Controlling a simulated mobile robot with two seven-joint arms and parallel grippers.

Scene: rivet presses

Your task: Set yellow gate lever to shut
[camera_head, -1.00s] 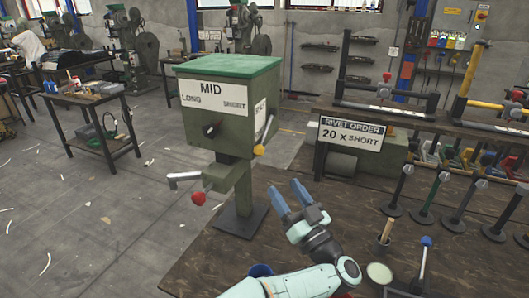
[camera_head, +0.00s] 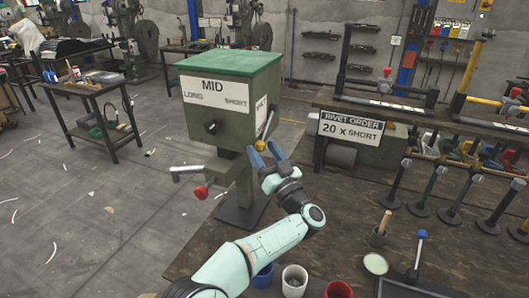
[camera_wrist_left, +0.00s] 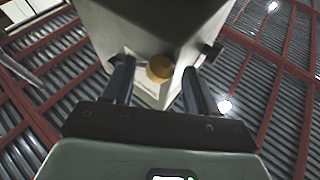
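The yellow gate lever, with a round yellow knob (camera_head: 260,145), is on the right side of the green press box (camera_head: 200,132). The lever rod slants up to the right from the knob. My left gripper (camera_head: 263,149) is open, with its fingertips around the knob's height. In the left wrist view the yellow knob (camera_wrist_left: 160,68) lies between the two open fingers (camera_wrist_left: 157,80), with a gap showing on each side. I cannot tell whether the knob is fully between the fingertips or just beyond them. The side label is partly hidden by the lever. My right gripper is not in view.
The press also has a black knob (camera_head: 212,126) and a red-ended crank (camera_head: 201,191). A rivet order sign (camera_head: 350,132) stands to the right. Cups (camera_head: 294,280) and a blue-topped lever (camera_head: 420,245) are at the front of the table. Tall handles stand at the right.

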